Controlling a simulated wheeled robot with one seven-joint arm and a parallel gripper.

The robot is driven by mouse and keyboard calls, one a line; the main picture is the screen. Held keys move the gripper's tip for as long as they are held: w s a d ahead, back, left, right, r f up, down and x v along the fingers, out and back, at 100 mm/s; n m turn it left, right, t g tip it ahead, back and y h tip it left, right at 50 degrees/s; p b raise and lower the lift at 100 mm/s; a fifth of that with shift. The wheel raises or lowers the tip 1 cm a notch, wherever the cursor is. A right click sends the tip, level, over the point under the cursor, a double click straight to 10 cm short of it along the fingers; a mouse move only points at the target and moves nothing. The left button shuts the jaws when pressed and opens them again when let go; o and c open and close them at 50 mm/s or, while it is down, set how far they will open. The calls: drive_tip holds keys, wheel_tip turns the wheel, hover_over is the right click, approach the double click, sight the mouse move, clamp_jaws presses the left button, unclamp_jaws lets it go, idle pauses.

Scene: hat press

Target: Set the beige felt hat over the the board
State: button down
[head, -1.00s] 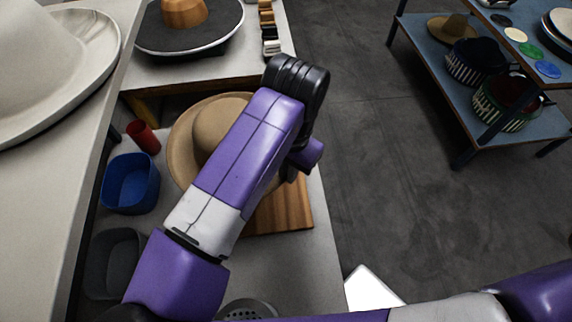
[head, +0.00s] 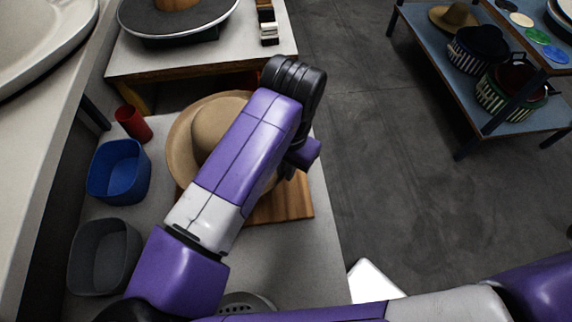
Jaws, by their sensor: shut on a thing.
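The beige felt hat (head: 208,122) is crown up, with its wide brim spread around it. My arm hides its right part. The wooden board (head: 291,199) lies on the light table below, and its near right part shows past the brim and my arm. The hat overlaps the board in the picture; whether it touches the board is hidden. My gripper (head: 287,171) is mostly hidden behind my purple and black wrist, at the hat's right edge, shut on the brim.
A red cup (head: 133,124), a blue bin (head: 119,171) and a dark grey bin (head: 103,256) stand left of the hat. A counter (head: 40,160) rises at the far left. Another table (head: 200,59) stands beyond.

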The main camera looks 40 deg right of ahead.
drive_tip(key=b, duration=0.5)
hover_over(285, 191)
drive_tip(key=shift+s+f, duration=0.15)
drive_tip(key=shift+f, duration=3.55)
drive_tip(key=shift+f+b, duration=0.4)
drive_tip(key=shift+f, duration=0.2)
drive_tip(key=c, duration=1.4)
unclamp_jaws()
drive_tip(key=shift+c, duration=0.2)
drive_tip(key=shift+r, duration=0.1)
wheel_tip(285, 191, up, 8)
drive_tip(key=shift+s+d+f, duration=0.1)
drive_tip(key=shift+s+f, duration=0.05)
drive_tip(key=shift+f, duration=0.05)
